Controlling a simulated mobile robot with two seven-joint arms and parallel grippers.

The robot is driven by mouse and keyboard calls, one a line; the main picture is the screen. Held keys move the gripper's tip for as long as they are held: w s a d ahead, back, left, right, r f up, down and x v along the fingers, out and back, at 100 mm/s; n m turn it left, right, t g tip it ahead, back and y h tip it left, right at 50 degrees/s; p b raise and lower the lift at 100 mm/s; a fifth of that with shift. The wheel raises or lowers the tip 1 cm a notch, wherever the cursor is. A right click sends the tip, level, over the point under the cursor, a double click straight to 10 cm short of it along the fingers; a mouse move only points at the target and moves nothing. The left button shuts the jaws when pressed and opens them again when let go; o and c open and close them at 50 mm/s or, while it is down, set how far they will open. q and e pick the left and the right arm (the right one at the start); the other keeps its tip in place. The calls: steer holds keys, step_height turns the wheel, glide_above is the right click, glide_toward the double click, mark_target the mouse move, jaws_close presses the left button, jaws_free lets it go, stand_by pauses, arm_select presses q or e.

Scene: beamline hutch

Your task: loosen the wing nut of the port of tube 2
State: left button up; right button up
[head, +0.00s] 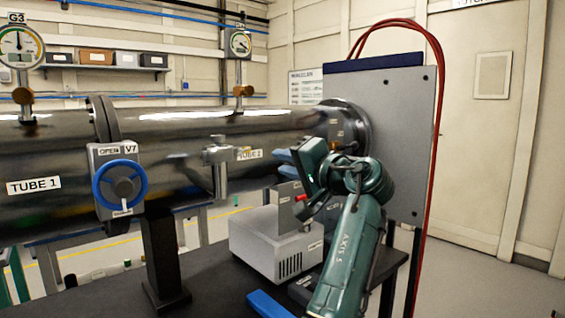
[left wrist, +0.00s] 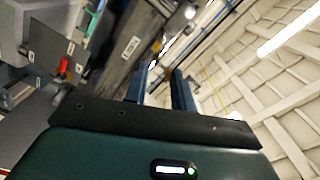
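Tube 2 (head: 285,125) is the dark pipe in the right half of the head view, with its label (head: 248,154) on the side. A grey metal port fitting (head: 218,170) stands on its near side, just left of the label. The wing nut is too small to tell apart from the fitting. My left gripper (head: 281,163) is right of the port and apart from it, its blue fingers pointing left. In the left wrist view its two fingers (left wrist: 161,90) stand apart with nothing between them. My right gripper does not show.
A valve with a blue handwheel (head: 120,188) sits left of the port, near tube 1 (head: 40,160). A grey box (head: 275,245) stands on the dark bench (head: 215,290) below. A large grey panel (head: 395,125) with red hoses (head: 437,100) stands at right. Gauges rise above the tubes.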

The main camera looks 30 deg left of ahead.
mark_target(242, 151)
arm_select(q)
steer(key=p+x, duration=0.2)
steer(key=x, duration=1.1)
steer(key=shift+a+r, duration=0.15)
steer(key=shift+r, duration=0.05)
jaws_close()
